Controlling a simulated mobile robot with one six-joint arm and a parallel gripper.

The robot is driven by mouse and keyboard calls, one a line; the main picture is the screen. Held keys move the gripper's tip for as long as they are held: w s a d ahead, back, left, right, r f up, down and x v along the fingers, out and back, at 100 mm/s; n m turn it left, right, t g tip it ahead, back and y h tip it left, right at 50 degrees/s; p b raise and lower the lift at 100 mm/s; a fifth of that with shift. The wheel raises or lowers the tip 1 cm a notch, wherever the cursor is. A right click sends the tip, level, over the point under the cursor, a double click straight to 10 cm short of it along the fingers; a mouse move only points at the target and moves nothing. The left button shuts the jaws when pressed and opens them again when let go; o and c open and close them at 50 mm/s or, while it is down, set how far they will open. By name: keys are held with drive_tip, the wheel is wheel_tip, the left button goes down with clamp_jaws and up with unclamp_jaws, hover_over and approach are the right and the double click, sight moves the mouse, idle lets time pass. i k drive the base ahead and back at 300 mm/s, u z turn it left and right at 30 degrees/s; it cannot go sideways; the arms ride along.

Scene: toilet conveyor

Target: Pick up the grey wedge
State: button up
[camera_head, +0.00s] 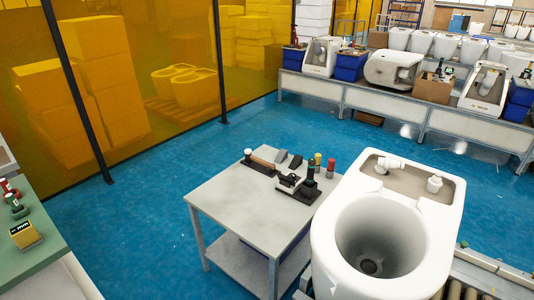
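Two small dark grey wedge-like pieces stand near the back edge of the grey table (235,208), a left grey wedge (281,156) and a right grey wedge (295,162). They are close together but look apart. They are small in the picture, so I cannot tell their exact shape or which one the task names. My gripper is not in view, and nothing is seen touching the wedges.
A black tool (290,183), a black-handled item (310,175), and red (331,167) and yellow (317,162) items crowd the wedges. A white toilet bowl (385,225) stands close right. The table's front left is clear. A green bench (30,260) is at left.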

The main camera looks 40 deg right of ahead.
sight(283, 155)
drive_tip(key=u, duration=0.1)
drive_tip(key=i, duration=1)
drive_tip(key=u, duration=0.05)
